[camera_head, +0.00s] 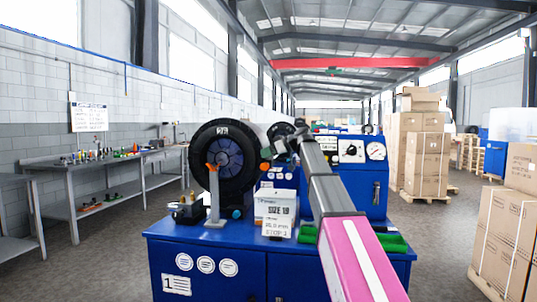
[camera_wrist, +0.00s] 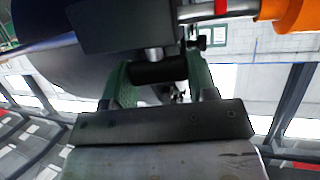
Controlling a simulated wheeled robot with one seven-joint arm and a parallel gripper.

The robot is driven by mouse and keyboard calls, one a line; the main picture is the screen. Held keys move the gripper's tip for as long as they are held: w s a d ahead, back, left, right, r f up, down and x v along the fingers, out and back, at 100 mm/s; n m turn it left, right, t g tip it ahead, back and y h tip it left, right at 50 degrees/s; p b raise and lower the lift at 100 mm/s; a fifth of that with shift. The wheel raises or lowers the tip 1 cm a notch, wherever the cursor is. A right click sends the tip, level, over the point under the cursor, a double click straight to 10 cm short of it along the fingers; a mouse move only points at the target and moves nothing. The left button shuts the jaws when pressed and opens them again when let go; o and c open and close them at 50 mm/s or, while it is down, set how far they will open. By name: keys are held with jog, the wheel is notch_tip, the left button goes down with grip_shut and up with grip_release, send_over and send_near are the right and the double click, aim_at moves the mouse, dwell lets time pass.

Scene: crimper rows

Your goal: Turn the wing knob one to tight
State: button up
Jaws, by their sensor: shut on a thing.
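In the wrist view, my gripper (camera_wrist: 160,72) has its two green fingers on either side of a short black bar, which appears to be the wing knob (camera_wrist: 155,71). The fingers are shut on it. A short silver stem joins the bar to a dark block (camera_wrist: 118,27) just above it. I cannot make out the knob or my fingertips there. The knob's angle and tightness cannot be told.
The crimper stands on a blue cabinet (camera_head: 205,270) marked 1, with a small white box (camera_head: 275,205) on top. In the wrist view, a silver rod with an orange end (camera_wrist: 290,14) is close at the upper right. Stacked cartons (camera_head: 425,155) stand to the right; a workbench (camera_head: 100,162) is left.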

jog(key=shift+m+t+h, duration=1)
jog(key=shift+m+t, duration=0.5)
jog(key=o, duration=0.9)
jog(key=shift+d, duration=0.1)
jog(key=v, duration=1)
jog(key=shift+s+d+r, duration=0.1)
jog(key=shift+s+d, duration=0.1)
jog(key=shift+s, duration=0.15)
